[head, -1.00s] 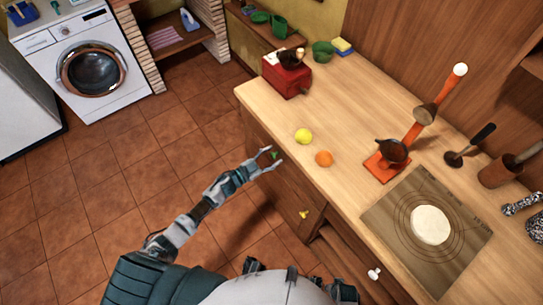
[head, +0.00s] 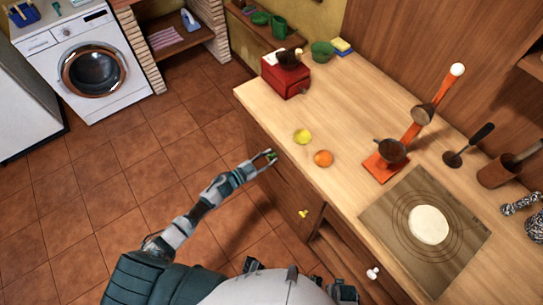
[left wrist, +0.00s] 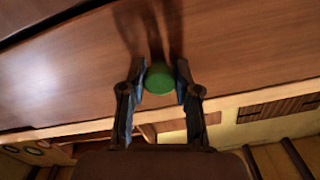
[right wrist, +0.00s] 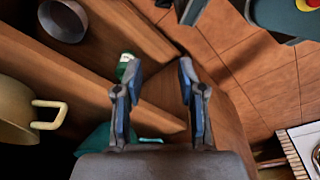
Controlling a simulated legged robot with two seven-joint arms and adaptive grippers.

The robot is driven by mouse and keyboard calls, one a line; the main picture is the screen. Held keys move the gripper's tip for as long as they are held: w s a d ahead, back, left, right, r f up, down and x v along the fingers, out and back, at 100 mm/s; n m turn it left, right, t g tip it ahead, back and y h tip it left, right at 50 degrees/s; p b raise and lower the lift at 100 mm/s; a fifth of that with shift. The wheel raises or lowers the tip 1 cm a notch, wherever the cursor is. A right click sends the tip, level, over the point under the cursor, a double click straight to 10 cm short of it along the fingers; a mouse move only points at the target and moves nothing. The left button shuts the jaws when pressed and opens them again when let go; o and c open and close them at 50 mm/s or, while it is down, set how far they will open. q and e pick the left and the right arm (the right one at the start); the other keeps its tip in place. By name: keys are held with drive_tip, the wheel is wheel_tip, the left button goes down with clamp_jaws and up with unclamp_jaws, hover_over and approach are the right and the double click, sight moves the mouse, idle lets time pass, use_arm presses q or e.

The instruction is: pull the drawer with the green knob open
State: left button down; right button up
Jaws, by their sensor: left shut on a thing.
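The green knob (head: 271,155) is on the wooden drawer front at the left end of the counter. In the left wrist view the round green knob (left wrist: 159,79) sits between my two fingers, against the brown drawer front (left wrist: 70,70). My left gripper (head: 267,156) is shut on the knob, one finger on each side; the left wrist view also shows the gripper (left wrist: 161,82). The drawer looks flush with the counter front. My right gripper (right wrist: 160,72) is open and empty in the right wrist view, and outside the head view.
A yellow knob (head: 303,213) and a white knob (head: 374,273) are farther along the counter front. The tiled floor (head: 120,190) to the left is clear. Pots (right wrist: 65,20) stand on shelves near my right gripper.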

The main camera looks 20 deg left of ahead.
use_arm(q)
drive_tip(key=p+v, duration=0.6)
drive_tip(key=v, duration=2.4)
drive_tip(key=shift+a, duration=0.25)
use_arm(e)
drive_tip(key=s+d+f, duration=0.1)
drive_tip(key=s+f, duration=0.3)
drive_tip(key=s, duration=0.3)
drive_tip(key=s+d+f, duration=0.1)
drive_tip(key=s+f, duration=0.3)
drive_tip(key=s, duration=0.4)
drive_tip(key=shift+s+d+g, duration=0.2)
drive_tip(key=shift+d+g, duration=0.05)
drive_tip(key=shift+g, duration=0.15)
use_arm(q)
drive_tip(key=shift+r, duration=0.1)
use_arm(e)
drive_tip(key=shift+f, duration=0.1)
use_arm(q)
drive_tip(key=c, duration=0.8)
unclamp_jaws()
drive_tip(key=shift+s, duration=0.1)
drive_tip(key=v, duration=1.2)
drive_tip(key=shift+f, duration=0.25)
